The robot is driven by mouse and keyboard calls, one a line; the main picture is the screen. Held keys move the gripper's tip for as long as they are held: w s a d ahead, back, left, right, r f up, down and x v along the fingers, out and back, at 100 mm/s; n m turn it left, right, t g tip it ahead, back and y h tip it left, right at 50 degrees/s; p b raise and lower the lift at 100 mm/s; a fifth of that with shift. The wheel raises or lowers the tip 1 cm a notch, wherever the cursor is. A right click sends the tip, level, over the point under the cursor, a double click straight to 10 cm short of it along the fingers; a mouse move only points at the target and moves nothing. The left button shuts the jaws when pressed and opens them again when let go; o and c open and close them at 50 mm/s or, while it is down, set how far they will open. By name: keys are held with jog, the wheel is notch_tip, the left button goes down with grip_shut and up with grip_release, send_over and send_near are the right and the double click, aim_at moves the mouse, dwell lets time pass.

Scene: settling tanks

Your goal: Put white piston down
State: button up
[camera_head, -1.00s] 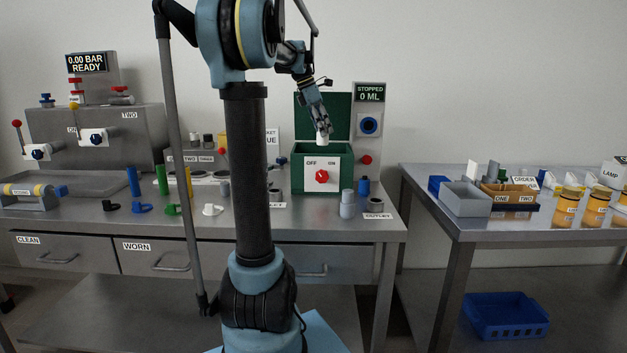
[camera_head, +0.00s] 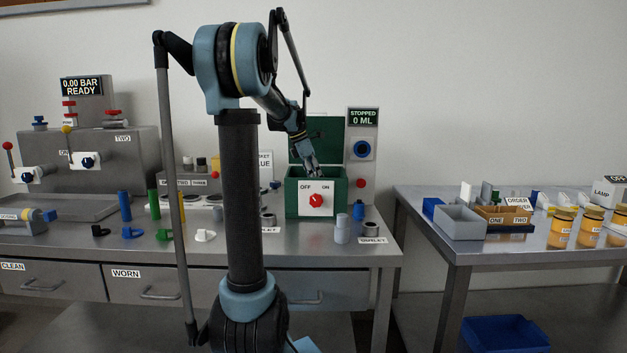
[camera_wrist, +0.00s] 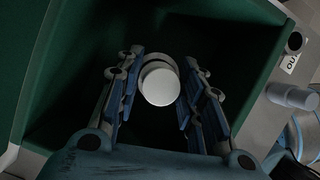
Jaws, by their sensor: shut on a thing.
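The white piston (camera_wrist: 159,84) shows in the wrist view as a round white cylinder, seen end-on between the two fingers. My gripper (camera_wrist: 158,95) is shut on it. In the head view my gripper (camera_head: 313,172) reaches down into the open top of the green box (camera_head: 293,205), and the box's front wall hides the piston. In the wrist view the dark inside of the green box (camera_wrist: 60,60) surrounds the fingers. I cannot tell whether the piston touches the box floor.
The green box has an OFF/ON panel with a red knob (camera_head: 316,201) and a raised lid (camera_head: 325,130) behind. A STOPPED 0 ML display (camera_head: 363,117) stands right of it.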

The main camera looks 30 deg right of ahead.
jog(key=o, duration=1.2)
jog(key=v, duration=1.2)
